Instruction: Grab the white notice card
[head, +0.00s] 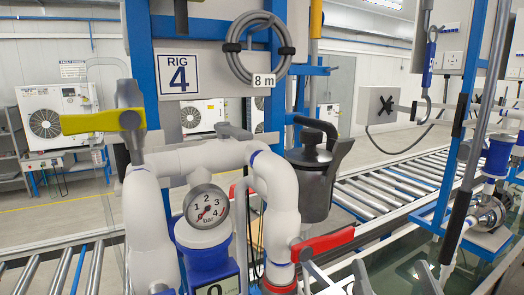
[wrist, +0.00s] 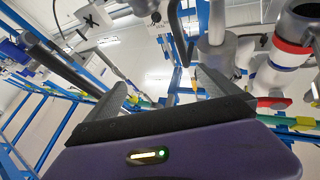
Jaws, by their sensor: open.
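In the head view, a white sign with a blue border reading "RIG 4" (head: 178,75) is fixed upright on the grey back panel. A small white "8 m" tag (head: 263,80) hangs at the coiled grey hose (head: 257,48).
White pipework with a pressure gauge (head: 206,206), a yellow lever (head: 103,122) and a red lever (head: 322,243) stands close in front. A dark lidded jug (head: 313,180) hangs beside it. A roller conveyor (head: 385,180) runs behind. Blue frame posts stand at right.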

